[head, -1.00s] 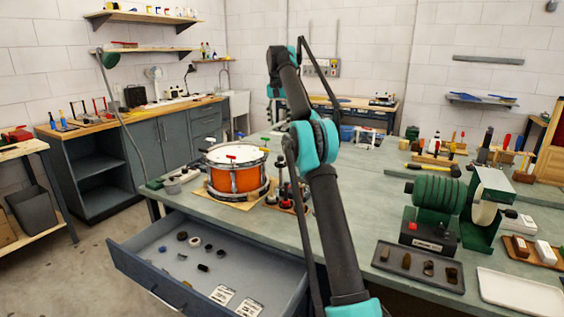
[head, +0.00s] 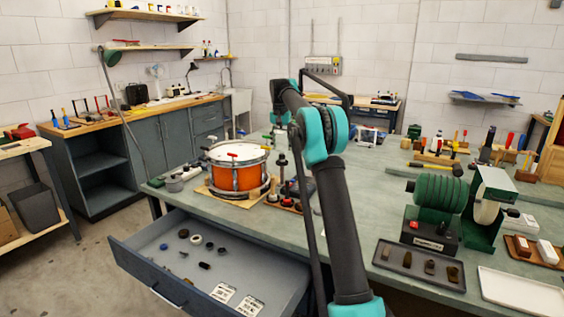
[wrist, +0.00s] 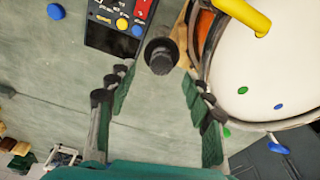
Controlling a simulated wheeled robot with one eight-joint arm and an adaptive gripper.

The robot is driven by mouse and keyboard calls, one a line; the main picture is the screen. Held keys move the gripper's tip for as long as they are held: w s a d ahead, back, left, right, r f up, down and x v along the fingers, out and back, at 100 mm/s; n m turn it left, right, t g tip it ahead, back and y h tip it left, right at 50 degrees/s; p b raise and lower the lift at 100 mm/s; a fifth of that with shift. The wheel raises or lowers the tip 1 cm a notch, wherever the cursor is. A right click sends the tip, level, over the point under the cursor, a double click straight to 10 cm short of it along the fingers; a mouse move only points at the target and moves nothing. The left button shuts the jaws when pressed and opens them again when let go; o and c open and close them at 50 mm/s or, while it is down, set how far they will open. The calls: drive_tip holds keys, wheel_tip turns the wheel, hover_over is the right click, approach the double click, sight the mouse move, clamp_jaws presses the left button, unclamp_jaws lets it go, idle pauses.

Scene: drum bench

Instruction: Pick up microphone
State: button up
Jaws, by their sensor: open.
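A dark round-topped upright object (wrist: 161,56), seen from above in the wrist view, looks like the microphone. It stands close to the drum's orange side. My gripper (wrist: 157,82) is open, its two green-padded fingers apart, with the dark object just ahead of the gap between the fingertips. Nothing is held. In the head view a dark upright thing (head: 282,165) beside the drum may be the same object, partly near my arm. My fingers are hidden behind my arm there.
The orange drum (head: 238,175) stands left of my arm, with a yellow-handled thing (wrist: 243,14) over its white head. A black device with buttons (wrist: 120,25) lies left of the dark object. The drawer (head: 205,262) is open in front. A green-drummed machine (head: 437,197) stands right.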

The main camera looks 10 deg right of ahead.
sight(282, 154)
drive_tip(key=shift+w+d+f, duration=0.1)
drive_tip(key=shift+w+f, duration=0.05)
drive_tip(key=shift+f, duration=0.75)
drive_tip(key=shift+w+a+f, duration=0.1)
drive_tip(key=shift+w+f, duration=0.1)
drive_tip(key=shift+f, duration=0.75)
drive_tip(key=shift+w+d+f, duration=0.1)
drive_tip(key=shift+w+f, duration=0.05)
drive_tip(key=shift+f, duration=0.75)
clamp_jaws()
